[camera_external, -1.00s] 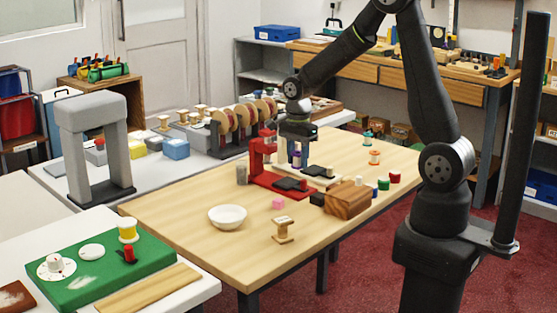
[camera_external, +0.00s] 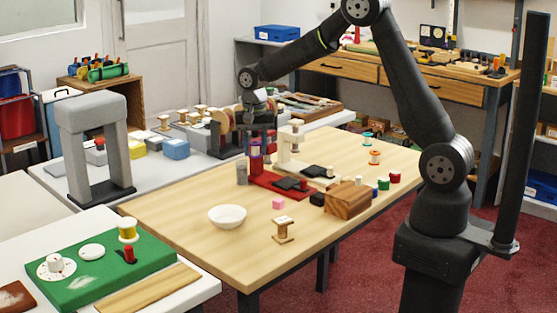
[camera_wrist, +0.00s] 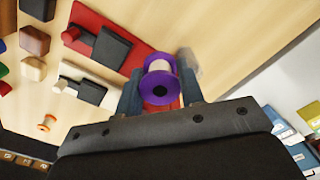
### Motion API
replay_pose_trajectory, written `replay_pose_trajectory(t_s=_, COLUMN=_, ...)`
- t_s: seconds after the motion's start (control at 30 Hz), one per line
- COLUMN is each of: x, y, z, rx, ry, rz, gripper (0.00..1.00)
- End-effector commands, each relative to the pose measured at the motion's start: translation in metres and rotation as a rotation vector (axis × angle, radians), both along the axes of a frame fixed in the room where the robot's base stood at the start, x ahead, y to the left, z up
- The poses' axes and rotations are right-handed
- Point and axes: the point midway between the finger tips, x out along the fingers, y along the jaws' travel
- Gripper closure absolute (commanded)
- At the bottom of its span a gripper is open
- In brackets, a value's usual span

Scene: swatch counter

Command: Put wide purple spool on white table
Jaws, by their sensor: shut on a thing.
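The wide purple spool (camera_wrist: 158,82) has purple flanges and a pale middle. It sits between the two fingers of my gripper (camera_wrist: 160,92), which is shut on it. In the external view my gripper (camera_external: 261,145) is above the wooden table (camera_external: 180,215), close to the red stand (camera_external: 262,181), and mostly hides the spool. I cannot tell the exact gap between the spool and the stand. A white table (camera_external: 150,170) stands behind and left of the wooden one. Another white surface (camera_external: 205,288) is at the front left.
The back white table carries a grey arch (camera_external: 92,115), a spool rack (camera_external: 232,130), and yellow and blue boxes (camera_external: 175,149). A white bowl (camera_external: 227,216), wooden spool (camera_external: 283,229) and wooden block (camera_external: 347,197) are on the wooden table. A green board (camera_external: 100,262) covers much of the front surface.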

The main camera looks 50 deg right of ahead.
Motion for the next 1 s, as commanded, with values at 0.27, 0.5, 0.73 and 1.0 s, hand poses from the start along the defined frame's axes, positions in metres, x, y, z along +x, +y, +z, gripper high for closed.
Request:
replay_pose_trajectory(t_s=0.27, x=0.052, y=-0.004, z=0.013, rx=0.0, ry=-0.002, rz=0.319, gripper=0.9)
replay_pose_trajectory(t_s=0.5, x=0.088, y=-0.015, z=0.024, rx=0.0, ry=-0.002, rz=0.564, gripper=0.9)
replay_pose_trajectory(t_s=0.73, x=0.105, y=-0.068, z=0.044, rx=0.0, ry=-0.002, rz=0.67, gripper=0.9)
replay_pose_trajectory(t_s=1.0, x=0.108, y=-0.09, z=0.053, rx=0.0, ry=0.0, rz=0.705, gripper=0.9)
